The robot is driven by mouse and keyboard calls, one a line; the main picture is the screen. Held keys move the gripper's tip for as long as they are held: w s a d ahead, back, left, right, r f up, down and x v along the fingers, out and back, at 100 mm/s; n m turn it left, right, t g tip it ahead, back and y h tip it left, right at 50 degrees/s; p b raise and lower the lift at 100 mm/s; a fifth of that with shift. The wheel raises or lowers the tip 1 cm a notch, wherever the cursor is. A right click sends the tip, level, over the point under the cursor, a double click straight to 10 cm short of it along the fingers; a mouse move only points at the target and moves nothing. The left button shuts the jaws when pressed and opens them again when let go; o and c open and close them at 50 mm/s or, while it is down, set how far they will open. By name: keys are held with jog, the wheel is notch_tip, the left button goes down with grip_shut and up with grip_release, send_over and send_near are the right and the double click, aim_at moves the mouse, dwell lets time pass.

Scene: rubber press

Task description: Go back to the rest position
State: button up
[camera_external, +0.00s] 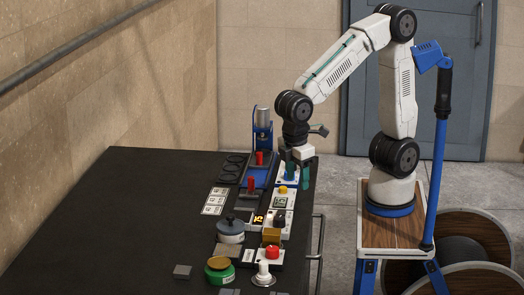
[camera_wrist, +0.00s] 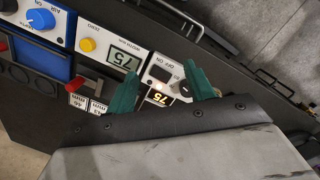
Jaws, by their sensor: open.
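My gripper (camera_external: 291,172) hangs from the bent arm over the right edge of the dark table (camera_external: 130,220). Its two teal fingers point down and stand apart, with nothing seen between them. In the wrist view my gripper (camera_wrist: 162,90) shows both fingers spread, in front of a white box with an off/on switch (camera_wrist: 161,74) and a small orange lit display (camera_wrist: 159,97). I cannot tell whether the fingers touch anything.
A blue press with a silver cylinder (camera_external: 264,117) stands left of my gripper. Red handles (camera_external: 251,184), a grey-lidded pot (camera_external: 230,230), a green container (camera_external: 219,269) and a red button (camera_external: 272,250) stand nearby. The table's left side is clear.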

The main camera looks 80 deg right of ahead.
jog(key=s+d+r+m, duration=0.1)
jog(key=s+d+m, duration=0.1)
jog(key=d, duration=0.6)
jog(key=s+d+r+m+t, duration=0.1)
jog(key=s+d+r+m, duration=0.1)
jog(key=s+d, duration=0.3)
jog(key=s+d+r+m+t+y, duration=0.1)
jog(key=s+d+r+m, duration=0.1)
jog(key=d, duration=1)
jog(key=shift+s+d+r+m, duration=0.15)
jog(key=shift+s+d+m, duration=0.25)
jog(key=shift+s+m, duration=0.55)
